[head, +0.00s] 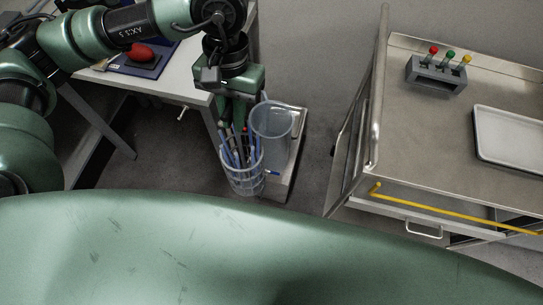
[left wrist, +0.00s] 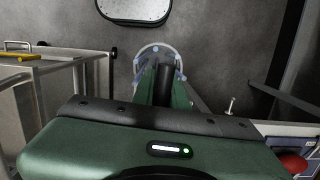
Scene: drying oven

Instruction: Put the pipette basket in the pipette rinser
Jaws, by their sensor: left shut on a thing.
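The pipette basket (head: 243,180) is a clear mesh cylinder holding several blue and white pipettes. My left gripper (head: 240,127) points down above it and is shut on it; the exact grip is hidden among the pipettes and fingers. The pipette rinser (head: 273,122) is a clear, open-topped cylinder just right of and behind the basket in the head view. The basket overlaps its lower left side there; I cannot tell whether they touch. In the left wrist view, the gripper fingers (left wrist: 160,84) reach toward a round clear rim with blue tips around it. My right gripper is not in view.
The rinser stands by a low metal stand (head: 288,172). A white table (head: 180,75) is at left with a red object (head: 139,53). At right is a steel cart (head: 430,135) with a rack (head: 437,73) and a white tray (head: 512,138). Floor between is clear.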

